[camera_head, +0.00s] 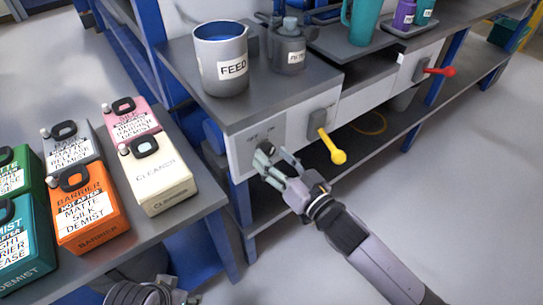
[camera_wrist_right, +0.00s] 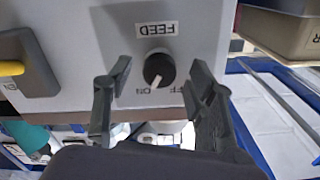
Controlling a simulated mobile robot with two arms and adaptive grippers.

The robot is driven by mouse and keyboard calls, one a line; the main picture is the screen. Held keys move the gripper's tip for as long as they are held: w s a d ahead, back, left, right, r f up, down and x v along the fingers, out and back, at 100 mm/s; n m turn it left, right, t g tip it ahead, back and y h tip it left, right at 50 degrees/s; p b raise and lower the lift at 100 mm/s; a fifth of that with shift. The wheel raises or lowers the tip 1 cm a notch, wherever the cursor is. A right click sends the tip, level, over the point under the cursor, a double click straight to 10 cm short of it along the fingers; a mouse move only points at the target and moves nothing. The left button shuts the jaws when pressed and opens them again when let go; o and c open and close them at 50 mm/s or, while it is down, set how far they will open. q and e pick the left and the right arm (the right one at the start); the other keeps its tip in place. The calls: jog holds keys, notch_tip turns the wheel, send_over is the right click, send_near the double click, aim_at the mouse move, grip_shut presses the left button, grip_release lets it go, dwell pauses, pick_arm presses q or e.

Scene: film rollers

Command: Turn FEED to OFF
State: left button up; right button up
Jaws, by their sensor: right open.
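The FEED knob (camera_wrist_right: 158,70) is a dark round dial on the white front panel of the bench. In the right wrist view, which shows it upside down, its white pointer is toward the ON mark (camera_wrist_right: 148,91); OFF (camera_wrist_right: 182,92) is beside that. The FEED label (camera_wrist_right: 157,28) is on the knob's other side. My right gripper (camera_head: 274,157) is open at the panel, one finger on each side of the knob. In the wrist view, gaps show between the fingers and the knob. My left gripper is not in view.
A yellow lever (camera_head: 333,147) sticks out right of the knob, a red lever (camera_head: 440,71) farther right. A grey FEED pot (camera_head: 222,75) stands on the bench above. A side table at left holds several labelled cans, including a cream CLEANER can (camera_head: 160,180).

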jog(key=shift+w+a, duration=0.45)
jog(key=shift+w, duration=0.15)
jog(key=shift+c, duration=0.3)
jog(key=c, duration=1.1)
